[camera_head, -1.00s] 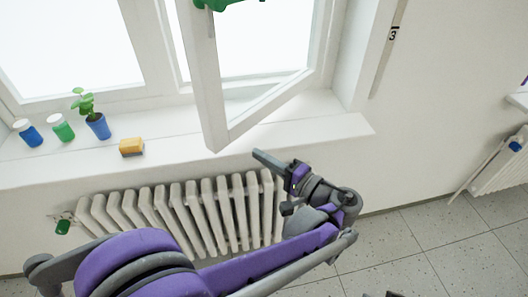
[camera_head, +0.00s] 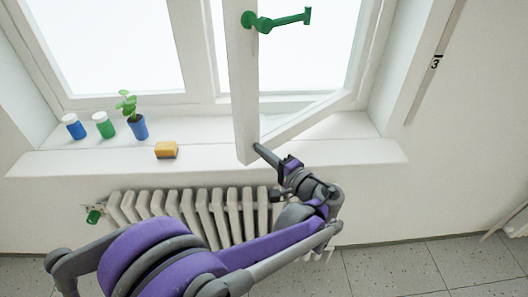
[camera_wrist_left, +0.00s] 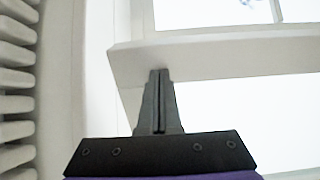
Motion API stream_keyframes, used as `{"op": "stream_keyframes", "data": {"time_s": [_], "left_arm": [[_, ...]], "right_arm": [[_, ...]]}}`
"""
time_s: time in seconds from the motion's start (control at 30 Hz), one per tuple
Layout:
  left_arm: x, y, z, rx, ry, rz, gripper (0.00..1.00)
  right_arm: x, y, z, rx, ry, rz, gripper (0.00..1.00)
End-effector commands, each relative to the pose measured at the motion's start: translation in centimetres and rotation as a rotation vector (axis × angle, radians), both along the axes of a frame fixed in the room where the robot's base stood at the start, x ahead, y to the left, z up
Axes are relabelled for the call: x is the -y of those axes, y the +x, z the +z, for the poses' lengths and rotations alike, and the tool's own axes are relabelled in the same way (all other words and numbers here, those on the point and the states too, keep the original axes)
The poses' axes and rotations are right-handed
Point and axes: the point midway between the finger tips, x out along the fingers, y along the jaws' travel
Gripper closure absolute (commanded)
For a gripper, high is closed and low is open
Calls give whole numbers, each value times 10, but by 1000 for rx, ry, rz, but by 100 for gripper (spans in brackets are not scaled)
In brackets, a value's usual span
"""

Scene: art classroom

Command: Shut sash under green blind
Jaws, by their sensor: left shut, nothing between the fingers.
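The white window sash (camera_head: 243,100) stands swung open into the room, its lower corner out over the sill. A green handle (camera_head: 280,20) is on its upright edge. No green blind shows in these views. My left gripper (camera_head: 258,148) is shut and empty, at the lower corner of the sash on its right side. In the left wrist view the shut fingers (camera_wrist_left: 157,75) overlap the white lower rail of the sash (camera_wrist_left: 220,57). I cannot tell whether they touch it. My right gripper is not in view.
A radiator (camera_head: 200,210) is below. The sill right of the sash is clear.

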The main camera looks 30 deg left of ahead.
Motion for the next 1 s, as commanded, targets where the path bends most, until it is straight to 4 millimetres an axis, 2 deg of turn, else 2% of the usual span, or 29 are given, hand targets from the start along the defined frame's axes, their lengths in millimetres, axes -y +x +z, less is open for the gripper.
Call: {"op": "stream_keyframes", "data": {"time_s": [0.17, 0.27, 0.37, 0.53, 0.67, 0.8, 1.0], "left_arm": [[-6, 2, 0, 0, 0, 1, 100], [-18, 5, 0, 0, 1, 4, 100], [-39, 13, 0, 0, 1, 6, 100], [-92, 36, 0, 1, 2, 11, 100], [-139, 64, 0, 1, 2, 10, 100], [-185, 97, 1, -1, 1, -103, 100], [-234, 147, 2, 1, 1, -239, 100]], "right_arm": [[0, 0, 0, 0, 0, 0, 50], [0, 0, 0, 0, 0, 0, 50], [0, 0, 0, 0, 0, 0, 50], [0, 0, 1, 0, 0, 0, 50], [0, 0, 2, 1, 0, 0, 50], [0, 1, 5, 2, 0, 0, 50], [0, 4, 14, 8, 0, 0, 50]]}}
